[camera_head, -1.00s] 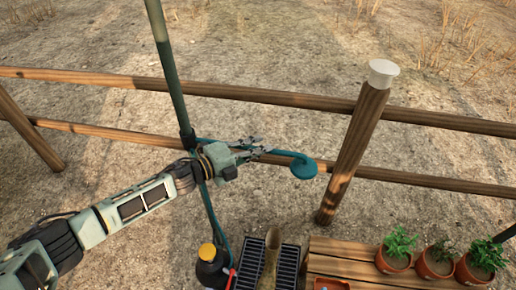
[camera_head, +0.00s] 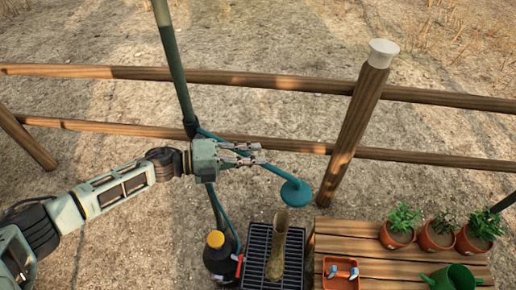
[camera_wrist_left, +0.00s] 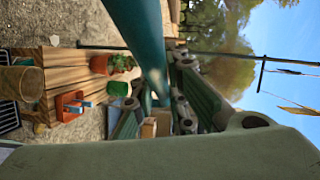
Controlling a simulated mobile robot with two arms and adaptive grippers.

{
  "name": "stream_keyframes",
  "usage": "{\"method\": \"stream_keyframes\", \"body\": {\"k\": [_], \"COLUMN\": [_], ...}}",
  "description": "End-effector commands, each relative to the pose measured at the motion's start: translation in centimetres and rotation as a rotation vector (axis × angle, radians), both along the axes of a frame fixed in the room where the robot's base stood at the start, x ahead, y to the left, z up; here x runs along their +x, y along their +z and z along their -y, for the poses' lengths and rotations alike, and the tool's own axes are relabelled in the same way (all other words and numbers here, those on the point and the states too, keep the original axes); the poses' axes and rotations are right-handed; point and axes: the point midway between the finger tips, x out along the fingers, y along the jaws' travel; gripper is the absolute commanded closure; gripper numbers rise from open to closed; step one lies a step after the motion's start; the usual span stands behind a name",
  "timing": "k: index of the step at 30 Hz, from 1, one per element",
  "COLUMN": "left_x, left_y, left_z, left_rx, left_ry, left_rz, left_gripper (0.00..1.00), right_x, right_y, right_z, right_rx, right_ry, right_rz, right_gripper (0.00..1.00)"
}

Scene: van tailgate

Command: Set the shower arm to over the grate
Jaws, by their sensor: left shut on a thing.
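The teal shower arm (camera_head: 264,171) runs from the dark green pole (camera_head: 177,72) down to the right and ends in a round shower head (camera_head: 295,192). My left gripper (camera_head: 260,154) is shut on the shower arm partway along it. In the left wrist view the teal arm (camera_wrist_left: 138,35) passes between the gripper fingers (camera_wrist_left: 175,105). The black slatted grate (camera_head: 257,243) lies on the ground below and toward me. In the picture, the head is just above the grate's back right corner; its exact height is unclear. My right gripper is out of view.
A tall tan object (camera_head: 277,250) stands on the grate. A black container with a yellow cap (camera_head: 216,240) is left of it. At right is a wooden platform (camera_head: 345,246) with potted plants (camera_head: 438,235), a red tray (camera_head: 340,273) and a green can (camera_head: 452,277). A wooden fence post (camera_head: 352,130) stands behind.

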Motion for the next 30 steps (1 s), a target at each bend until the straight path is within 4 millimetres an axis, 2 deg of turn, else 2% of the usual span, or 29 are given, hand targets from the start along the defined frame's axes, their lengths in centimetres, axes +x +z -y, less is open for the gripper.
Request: {"method": "stream_keyframes", "body": {"k": [3, 6, 13, 20, 25, 26, 30], "left_x": [-1.2, -1.9, -2.8, -2.9, -2.9, -2.9, -2.9], "left_y": [-0.4, -0.4, -0.3, -0.2, -0.2, -0.2, -0.1], "left_z": [-0.9, -1.4, -2.1, -2.2, -2.2, -2.2, -2.2], "left_rx": [0.007, 0.007, 0.006, 0.006, 0.006, 0.006, 0.004], "left_ry": [-0.066, -0.109, -0.160, -0.169, -0.168, -0.167, -0.166], "left_rz": [0.008, 0.007, 0.006, 0.006, 0.006, 0.006, 0.005], "left_gripper": [1.00, 1.00, 1.00, 1.00, 1.00, 0.86, 0.74], "right_x": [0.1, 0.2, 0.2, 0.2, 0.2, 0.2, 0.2], "right_y": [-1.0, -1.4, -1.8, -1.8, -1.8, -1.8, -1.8], "right_z": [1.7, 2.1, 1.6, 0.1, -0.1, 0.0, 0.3], "right_rx": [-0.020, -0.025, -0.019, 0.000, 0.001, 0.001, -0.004], "right_ry": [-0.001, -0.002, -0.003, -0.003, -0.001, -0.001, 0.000], "right_rz": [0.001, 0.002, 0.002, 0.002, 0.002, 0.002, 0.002], "right_gripper": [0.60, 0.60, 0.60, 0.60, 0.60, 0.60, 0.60]}}
